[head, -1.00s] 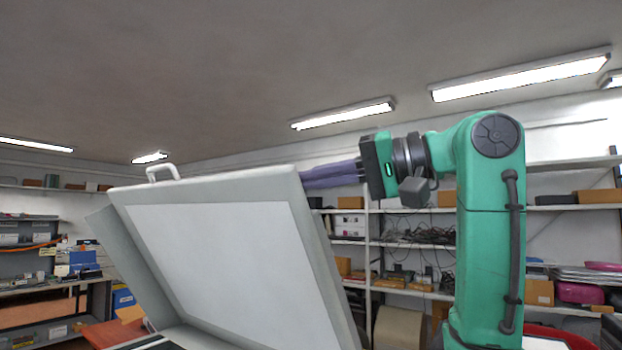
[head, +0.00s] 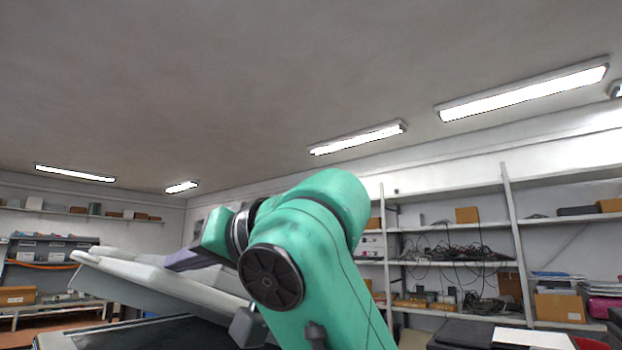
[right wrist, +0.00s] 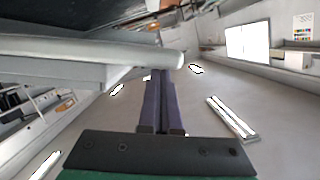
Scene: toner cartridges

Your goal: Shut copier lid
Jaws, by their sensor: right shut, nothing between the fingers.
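The copier lid (head: 150,273) is pale grey and tilted low over the copier bed (head: 125,335), partly open. A gap still shows between the lid and the bed. My right gripper (head: 172,264) lies over the top side of the lid, with its purple fingers together and nothing between them. In the right wrist view the shut fingers (right wrist: 161,85) reach up to the lid edge (right wrist: 150,58); whether they touch it I cannot tell exactly. My right arm hides the right part of the lid and bed. My left gripper is not in view.
Metal shelves (head: 450,263) with boxes and cables stand along the back right wall. A dark surface with a white sheet (head: 532,339) is at the lower right. More shelving (head: 45,262) stands at the left.

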